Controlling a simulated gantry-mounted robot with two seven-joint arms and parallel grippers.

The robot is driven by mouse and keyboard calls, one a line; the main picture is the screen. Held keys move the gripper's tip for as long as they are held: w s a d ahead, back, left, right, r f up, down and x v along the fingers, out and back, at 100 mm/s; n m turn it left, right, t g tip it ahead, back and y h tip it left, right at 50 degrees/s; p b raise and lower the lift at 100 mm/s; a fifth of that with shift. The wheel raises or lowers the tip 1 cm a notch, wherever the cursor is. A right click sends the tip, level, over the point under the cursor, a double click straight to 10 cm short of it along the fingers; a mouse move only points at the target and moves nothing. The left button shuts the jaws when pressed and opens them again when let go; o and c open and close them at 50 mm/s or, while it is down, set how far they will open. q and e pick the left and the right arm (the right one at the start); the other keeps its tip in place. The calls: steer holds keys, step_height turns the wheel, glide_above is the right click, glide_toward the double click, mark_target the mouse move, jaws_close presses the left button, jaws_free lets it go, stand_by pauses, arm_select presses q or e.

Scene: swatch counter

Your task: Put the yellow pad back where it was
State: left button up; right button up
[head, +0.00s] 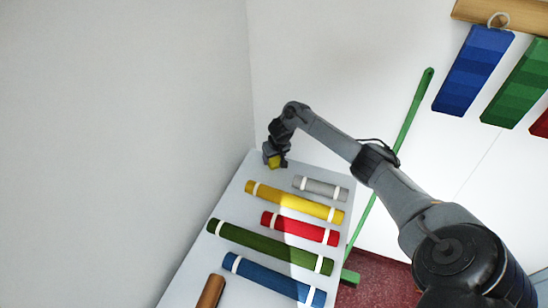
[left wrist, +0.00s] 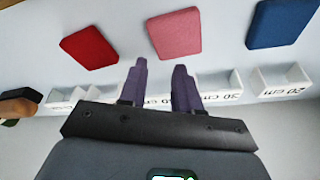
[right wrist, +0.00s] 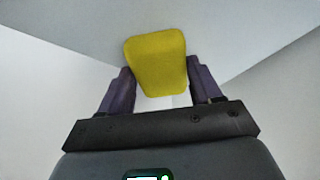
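The yellow pad (right wrist: 156,62) sits between the fingers of my right gripper (right wrist: 160,88) in the right wrist view, with a finger along each side. In the head view the yellow pad (head: 274,162) is a small block at the tip of my right gripper (head: 271,153), by the far left corner of the counter. I cannot tell whether the pad touches the counter. My left gripper (left wrist: 159,80) is open and empty in the left wrist view; the head view does not show it.
Yellow (head: 293,201), grey (head: 320,188), red (head: 300,228), green (head: 270,246) and blue (head: 273,279) rolls lie on the counter (head: 205,257). The left wrist view shows red (left wrist: 90,47), pink (left wrist: 175,34) and blue (left wrist: 277,23) pads near white bins (left wrist: 285,80).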

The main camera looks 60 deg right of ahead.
steer(key=o, duration=0.4)
arm_select(q)
steer(key=shift+d, duration=0.1)
step_height(320, 180, up, 4)
steer(key=p, duration=0.4)
steer(key=shift+f, duration=0.1)
steer(key=shift+r+p, duration=0.3)
steer(key=shift+r, duration=0.1)
arm_select(e)
steer(key=v, duration=1.2)
arm_select(q)
steer(key=shift+r, duration=0.1)
arm_select(e)
steer(key=shift+d+r, duration=0.1)
